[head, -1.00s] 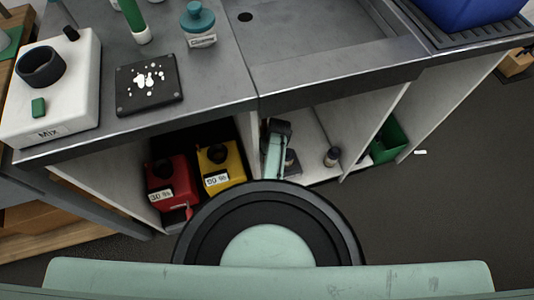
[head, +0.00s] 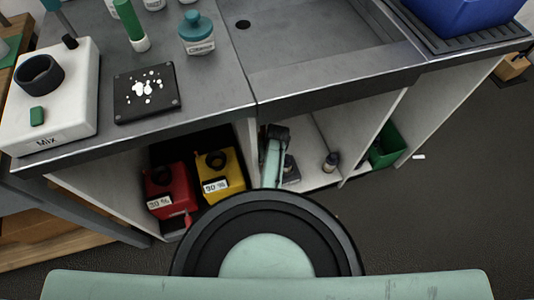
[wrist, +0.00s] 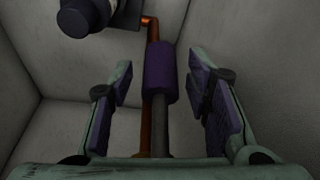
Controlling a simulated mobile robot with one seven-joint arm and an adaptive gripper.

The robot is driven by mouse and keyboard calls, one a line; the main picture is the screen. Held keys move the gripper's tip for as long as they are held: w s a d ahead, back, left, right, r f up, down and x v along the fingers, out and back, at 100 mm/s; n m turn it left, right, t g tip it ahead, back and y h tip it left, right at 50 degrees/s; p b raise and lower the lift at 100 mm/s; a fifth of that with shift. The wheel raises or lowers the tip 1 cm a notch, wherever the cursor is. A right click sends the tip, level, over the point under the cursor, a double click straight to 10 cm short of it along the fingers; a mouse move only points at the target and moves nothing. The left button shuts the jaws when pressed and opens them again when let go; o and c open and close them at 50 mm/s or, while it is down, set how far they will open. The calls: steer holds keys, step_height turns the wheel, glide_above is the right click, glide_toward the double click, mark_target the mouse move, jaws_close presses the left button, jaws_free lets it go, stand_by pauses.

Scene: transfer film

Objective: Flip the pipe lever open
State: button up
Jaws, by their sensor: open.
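In the wrist view a purple sleeve (wrist: 160,73), likely the lever's grip, sits on a dark grey rod (wrist: 161,130). An orange-brown pipe (wrist: 151,32) runs behind it, bends at the top and meets a dark round fitting (wrist: 85,18) at upper left. My gripper (wrist: 158,78) is open, with one purple-padded finger on each side of the sleeve. I see gaps between both pads and the sleeve. In the head view the lever and pipe are hidden; a pale green part of my arm reaches into the middle compartment under the counter.
Pale walls (wrist: 250,40) enclose the space around my gripper. Under the counter (head: 215,95) stand a red container (head: 168,190) and a yellow container (head: 219,172) to the left, a small bottle (head: 331,162) and a green bin (head: 386,147) to the right. Open floor lies at right.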

steer(key=v, duration=1.2)
steer(key=shift+a, duration=0.1)
